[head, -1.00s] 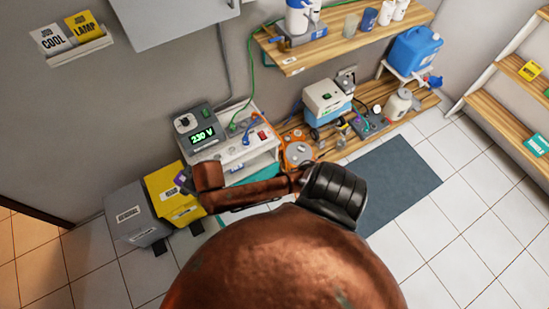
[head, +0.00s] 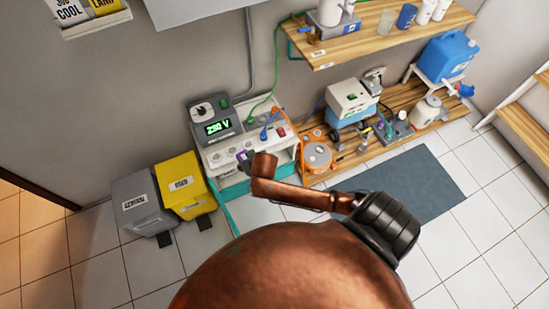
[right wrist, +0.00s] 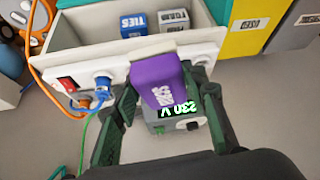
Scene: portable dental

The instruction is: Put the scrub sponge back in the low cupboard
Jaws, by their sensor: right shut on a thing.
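A purple block with a white label, seemingly the scrub sponge (right wrist: 155,78), is gripped between the fingers of my right gripper (right wrist: 163,84) in the right wrist view. My left gripper is not in view.
A grey meter (head: 214,122) reading 230 V stands on the unit. A blue plug (right wrist: 101,88) and cables run along its front. A yellow bin (head: 184,184) and grey bin (head: 140,206) stand left; an orange reel (head: 317,155) lies right.

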